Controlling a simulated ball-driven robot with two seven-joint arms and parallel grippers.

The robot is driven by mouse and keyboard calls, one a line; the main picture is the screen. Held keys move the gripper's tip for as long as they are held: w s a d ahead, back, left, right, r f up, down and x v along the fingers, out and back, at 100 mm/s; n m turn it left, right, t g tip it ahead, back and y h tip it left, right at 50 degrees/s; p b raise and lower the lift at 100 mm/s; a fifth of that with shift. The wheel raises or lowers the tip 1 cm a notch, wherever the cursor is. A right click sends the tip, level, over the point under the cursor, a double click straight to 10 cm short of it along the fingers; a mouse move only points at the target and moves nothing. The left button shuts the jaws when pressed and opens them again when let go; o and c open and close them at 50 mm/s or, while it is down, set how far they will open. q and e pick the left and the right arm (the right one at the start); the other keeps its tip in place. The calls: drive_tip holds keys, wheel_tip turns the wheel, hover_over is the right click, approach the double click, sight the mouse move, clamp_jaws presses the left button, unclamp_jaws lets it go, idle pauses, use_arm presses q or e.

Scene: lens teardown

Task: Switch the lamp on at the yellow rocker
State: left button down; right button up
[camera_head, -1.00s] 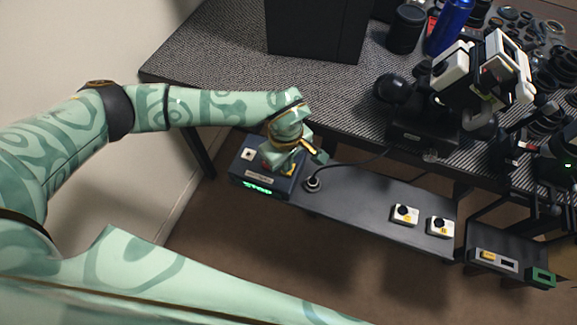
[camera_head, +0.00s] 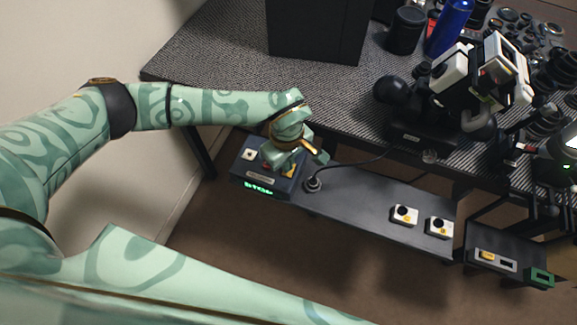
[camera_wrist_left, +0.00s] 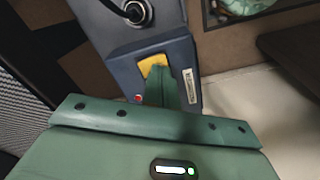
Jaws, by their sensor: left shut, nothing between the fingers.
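A dark blue-grey control box (camera_head: 240,168) stands at the left end of the low shelf, with a green lit display (camera_head: 258,188) on its front. My left gripper (camera_head: 293,163) is over its top, shut and empty. The yellow rocker (camera_head: 289,171) shows partly beneath the gripper. In the left wrist view, the yellow rocker (camera_wrist_left: 154,65) shows just beyond the tip of my shut fingers (camera_wrist_left: 160,82), which overlap its lower edge. I cannot tell whether they touch. My right gripper is not in view.
A black plug and cable (camera_head: 313,183) sit right beside the box. Two white switch units (camera_head: 404,215) are farther right on the shelf (camera_head: 350,205). The table edge overhangs behind, carrying a black box (camera_head: 318,30) and a white-and-black device (camera_head: 480,80).

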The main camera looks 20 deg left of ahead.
use_arm(q)
wheel_tip(320, 180, up, 6)
drive_tip(key=p, duration=0.4)
drive_tip(key=shift+f, duration=0.1)
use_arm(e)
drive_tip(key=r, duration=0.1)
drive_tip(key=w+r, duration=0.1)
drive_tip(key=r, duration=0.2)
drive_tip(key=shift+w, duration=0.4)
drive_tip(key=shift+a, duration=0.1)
